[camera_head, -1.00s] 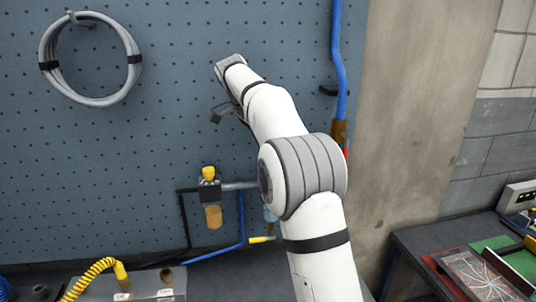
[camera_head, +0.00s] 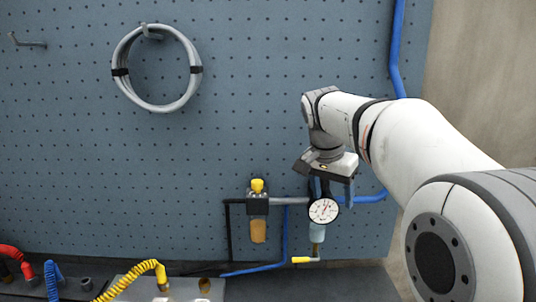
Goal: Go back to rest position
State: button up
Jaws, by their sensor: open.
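My arm reaches in from the right in the head view, and my gripper (camera_head: 332,187) hangs from its end with the fingers pointing down. The jaws are open, with nothing seen between them. The fingers are partly hidden against the wall and pipework. The gripper appears just above a round white pressure gauge (camera_head: 323,211); I cannot tell how far apart they are in depth.
The blue pegboard (camera_head: 220,120) holds a grey cable coil (camera_head: 194,75), a filter with a yellow knob (camera_head: 258,210) and a blue pipe (camera_head: 397,50). Below, a dark bench (camera_head: 350,283) bears a yellow coiled hose (camera_head: 128,277). The pegboard's middle is clear.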

jog(key=s+f+n+y+b, duration=0.1)
jog(key=s+f+n, duration=0.3)
jog(key=s+f, duration=0.5)
jog(key=s+f+n+t+y+b, duration=0.1)
jog(key=s+f+n, duration=0.3)
jog(key=s+f, duration=0.6)
jog(key=s+b, duration=0.1)
jog(key=s, duration=0.3)
jog(key=shift+s+b, duration=0.4)
jog(key=shift+f, duration=0.1)
